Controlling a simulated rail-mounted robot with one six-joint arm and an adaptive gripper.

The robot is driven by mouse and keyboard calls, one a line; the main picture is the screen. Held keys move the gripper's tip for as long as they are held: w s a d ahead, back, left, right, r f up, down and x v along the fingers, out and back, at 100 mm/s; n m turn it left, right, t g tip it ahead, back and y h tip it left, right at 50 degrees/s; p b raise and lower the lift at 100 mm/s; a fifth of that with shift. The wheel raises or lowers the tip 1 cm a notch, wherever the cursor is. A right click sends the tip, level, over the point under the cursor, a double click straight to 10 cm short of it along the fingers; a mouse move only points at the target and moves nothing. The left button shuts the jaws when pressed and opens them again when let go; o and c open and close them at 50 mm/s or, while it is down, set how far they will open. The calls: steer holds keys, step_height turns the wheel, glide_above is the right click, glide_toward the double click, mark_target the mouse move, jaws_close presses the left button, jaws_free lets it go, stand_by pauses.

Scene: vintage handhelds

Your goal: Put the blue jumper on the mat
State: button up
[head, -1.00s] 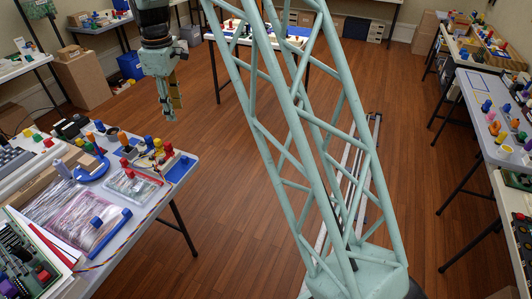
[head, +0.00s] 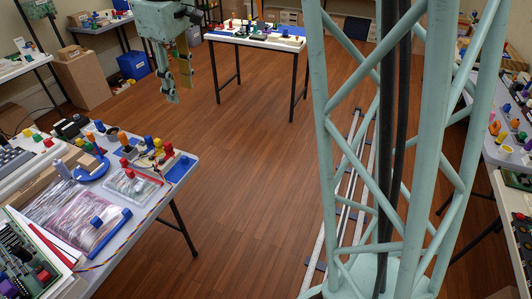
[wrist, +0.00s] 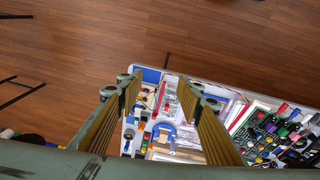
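My gripper (head: 173,98) hangs over the open floor behind the left table in the head view. In the wrist view my gripper (wrist: 160,95) has its two fingers well apart, with nothing between them but the table far below. A small blue piece (head: 97,221), perhaps the blue jumper, rests on a pinkish bag on the left table. A flat blue square (head: 180,170), perhaps the mat, lies at that table's right corner, and appears bare. It also seems to show in the wrist view (wrist: 150,75). Which blue piece is the jumper, I cannot tell for sure.
The left table also holds a blue strip (head: 111,233), a blue ring-shaped piece (head: 92,170), red, yellow and green pegs, bags, and a circuit board (head: 25,265). Another table (head: 252,39) stands at the back. The wooden floor (head: 240,190) between them is clear.

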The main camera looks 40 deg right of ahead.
steer(key=s+r+m, duration=0.2)
steer(key=s+r, duration=0.4)
steer(key=s, duration=0.5)
steer(key=s+m+t, duration=0.2)
steer(key=s+m, duration=0.3)
steer(key=s, duration=2.5)
steer(key=shift+s+a+f, duration=0.2)
steer(key=shift+a, duration=0.05)
steer(key=shift+w+f, duration=0.1)
steer(key=shift+w+f+b, duration=0.1)
steer(key=shift+f+b, duration=0.45)
steer(key=shift+b, duration=0.25)
steer(key=shift+d+r, duration=0.1)
steer(key=shift+d, duration=0.05)
